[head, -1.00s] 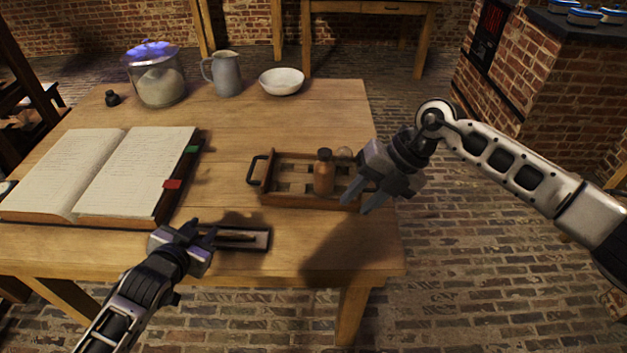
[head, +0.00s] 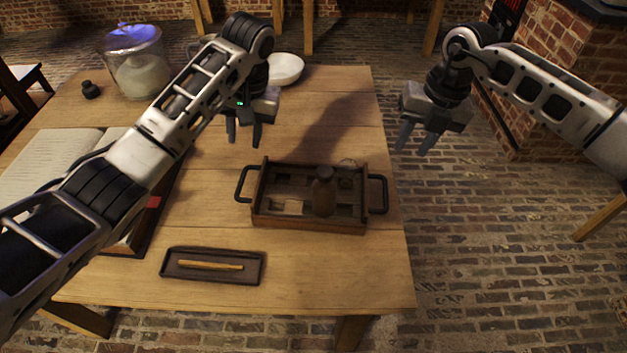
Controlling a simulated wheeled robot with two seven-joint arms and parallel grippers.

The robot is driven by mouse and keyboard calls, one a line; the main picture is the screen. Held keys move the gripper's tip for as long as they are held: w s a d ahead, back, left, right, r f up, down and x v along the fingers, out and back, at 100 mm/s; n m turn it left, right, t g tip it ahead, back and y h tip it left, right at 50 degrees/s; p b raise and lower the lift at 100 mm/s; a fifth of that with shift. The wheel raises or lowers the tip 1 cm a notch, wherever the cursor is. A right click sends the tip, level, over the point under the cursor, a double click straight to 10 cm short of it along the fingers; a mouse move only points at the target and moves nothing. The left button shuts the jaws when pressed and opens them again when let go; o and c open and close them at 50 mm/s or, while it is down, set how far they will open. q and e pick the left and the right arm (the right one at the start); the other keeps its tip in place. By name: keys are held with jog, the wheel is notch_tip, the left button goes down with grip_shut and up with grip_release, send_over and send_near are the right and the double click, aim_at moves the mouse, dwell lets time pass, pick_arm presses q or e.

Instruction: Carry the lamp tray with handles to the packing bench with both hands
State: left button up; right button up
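The lamp tray (head: 310,221) is a brown wooden tray with compartments, resting on the table near its right edge. It has a dark handle on the left end (head: 243,184) and another on the right end (head: 379,194). A brown bottle (head: 323,193) stands upright in it, and a small round glass item shows at its back edge. My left gripper (head: 243,142) is open and empty, above and behind the left handle. My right gripper (head: 414,146) is open and empty, above and behind the right handle, beyond the table's right edge. Neither touches the tray. I cannot identify the packing bench.
A small dark tray (head: 213,278) with a thin stick lies at the table's front. An open book (head: 45,165) lies left, partly behind my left arm. A glass jar (head: 137,70), a dark small pot (head: 90,90) and a white bowl (head: 286,69) stand at the back.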

aim_at(241, 182)
pick_arm(q)
jog(key=shift+s+r, duration=0.2)
jog(key=shift+r, duration=0.05)
pick_arm(e)
jog(key=shift+s, duration=0.1)
